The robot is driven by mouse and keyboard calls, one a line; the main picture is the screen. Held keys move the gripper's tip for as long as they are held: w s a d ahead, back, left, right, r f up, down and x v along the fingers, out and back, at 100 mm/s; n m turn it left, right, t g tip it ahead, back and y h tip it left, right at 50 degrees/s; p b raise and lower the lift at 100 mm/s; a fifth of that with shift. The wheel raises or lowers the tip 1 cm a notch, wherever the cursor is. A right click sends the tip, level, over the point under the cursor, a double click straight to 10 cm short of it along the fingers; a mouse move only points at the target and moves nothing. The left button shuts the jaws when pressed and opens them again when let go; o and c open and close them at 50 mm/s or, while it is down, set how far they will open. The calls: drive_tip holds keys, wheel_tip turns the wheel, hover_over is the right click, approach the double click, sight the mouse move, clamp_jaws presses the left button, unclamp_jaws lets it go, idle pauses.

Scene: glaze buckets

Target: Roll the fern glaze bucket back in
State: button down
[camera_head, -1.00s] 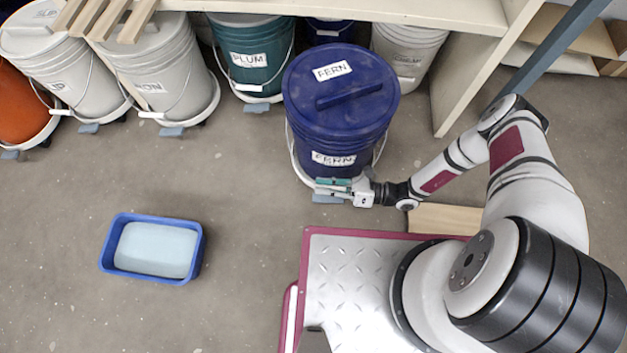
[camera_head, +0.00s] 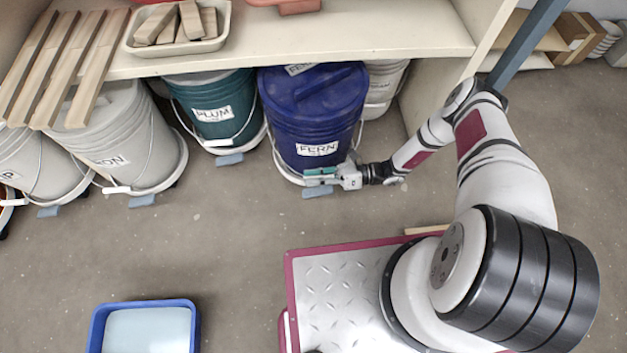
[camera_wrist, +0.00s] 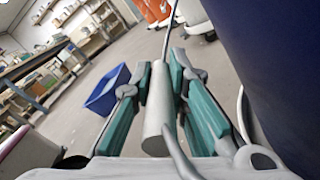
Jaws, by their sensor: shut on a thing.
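The fern glaze bucket (camera_head: 310,120) is dark blue with white FERN labels. It stands upright in the row, its back part under the shelf edge, between the teal bucket and a pale one. My gripper (camera_head: 322,177) is at the front of the bucket, low down. In the wrist view my gripper (camera_wrist: 165,110) is shut on the bucket's white handle grip (camera_wrist: 157,115), with the bucket's blue wall (camera_wrist: 275,60) close on the right. A grey-blue caster tab (camera_head: 317,191) shows below my gripper.
The shelf (camera_head: 300,45) overhangs the buckets. The teal PLUM bucket (camera_head: 212,115) stands left of the fern bucket, and a pale bucket (camera_head: 384,85) right of it. Wooden slats (camera_head: 60,65) jut out at the left. A blue tub (camera_head: 95,325) lies on open floor.

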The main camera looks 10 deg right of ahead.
drive_tip(key=shift+w+d, duration=0.15)
drive_tip(key=shift+w, duration=0.35)
drive_tip(key=c, duration=1.6)
unclamp_jaws()
drive_tip(key=shift+o, duration=0.2)
drive_tip(key=shift+s, duration=0.1)
drive_tip(key=shift+d, duration=0.1)
drive_tip(key=d, duration=1.1)
drive_tip(key=shift+s+d, duration=0.2)
drive_tip(key=shift+d, duration=0.15)
drive_tip(key=shift+s, duration=0.1)
